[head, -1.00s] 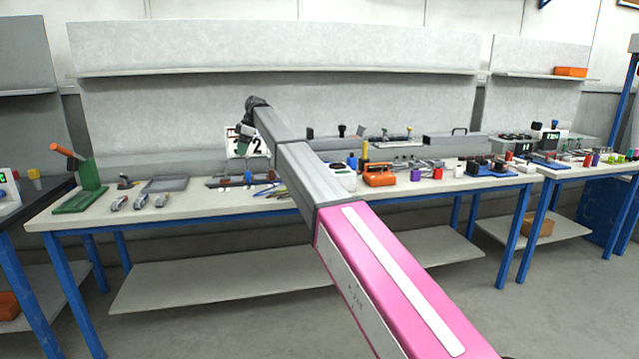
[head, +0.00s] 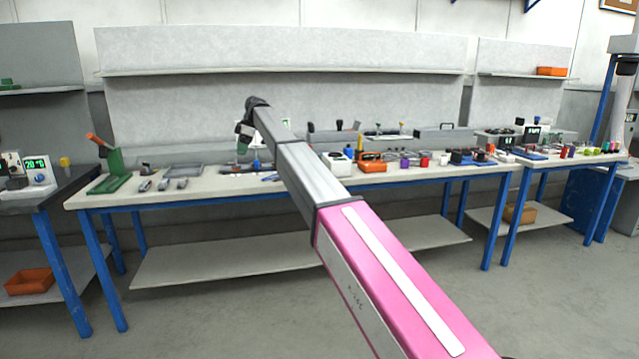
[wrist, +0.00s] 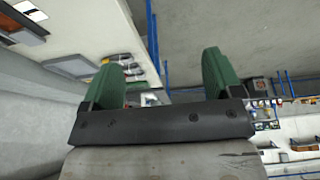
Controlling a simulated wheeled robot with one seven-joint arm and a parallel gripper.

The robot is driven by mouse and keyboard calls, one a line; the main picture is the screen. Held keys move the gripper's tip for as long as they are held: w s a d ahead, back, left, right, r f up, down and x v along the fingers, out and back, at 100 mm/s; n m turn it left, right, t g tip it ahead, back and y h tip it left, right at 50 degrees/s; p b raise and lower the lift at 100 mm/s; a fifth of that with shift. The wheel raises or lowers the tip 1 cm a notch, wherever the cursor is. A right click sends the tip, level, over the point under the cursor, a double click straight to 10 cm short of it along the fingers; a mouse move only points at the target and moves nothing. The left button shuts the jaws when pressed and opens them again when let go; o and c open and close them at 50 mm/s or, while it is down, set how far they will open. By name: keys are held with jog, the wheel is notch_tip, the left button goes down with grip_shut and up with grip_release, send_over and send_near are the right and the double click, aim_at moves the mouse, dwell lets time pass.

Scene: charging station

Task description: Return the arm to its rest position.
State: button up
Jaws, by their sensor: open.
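My arm stretches from the lower right of the head view, pink then grey, out toward the workbench (head: 420,182). My gripper (head: 243,138) is at its far end, in front of the bench's back panel and above the tabletop as seen in the picture. In the wrist view my gripper (wrist: 162,80) shows two green fingers standing wide apart with nothing between them. The wrist view is tilted, with the bench edge running steeply past the fingers.
The bench holds a green stand (head: 115,168), an orange toolbox (head: 371,162) and several small items. A dark-topped table (head: 55,190) stands at left, another bench (head: 530,160) at right. An orange bin (head: 30,282) sits on a low shelf. The floor (head: 220,325) in front is clear.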

jog(key=s+d+f+m+t+h, duration=0.1)
jog(key=s+d+f+m, duration=0.5)
jog(key=d+f, duration=0.8)
jog(key=s+d+f+m+h, duration=0.1)
jog(key=s+d+f+m, duration=0.3)
jog(key=s+d+f, duration=0.75)
jog(key=s+d+f+m+h, duration=0.1)
jog(key=s+d+f+m, duration=0.4)
jog(key=s+d+f, duration=0.4)
jog(key=s+d+f+m+h, duration=0.1)
jog(key=s+d+f+m, duration=0.4)
jog(key=s+d+f, duration=0.4)
jog(key=s+d, duration=0.7)
jog(key=s, duration=0.1)
jog(key=shift+s+f+m, duration=0.2)
jog(key=shift+f+m, duration=0.1)
jog(key=shift+m, duration=0.1)
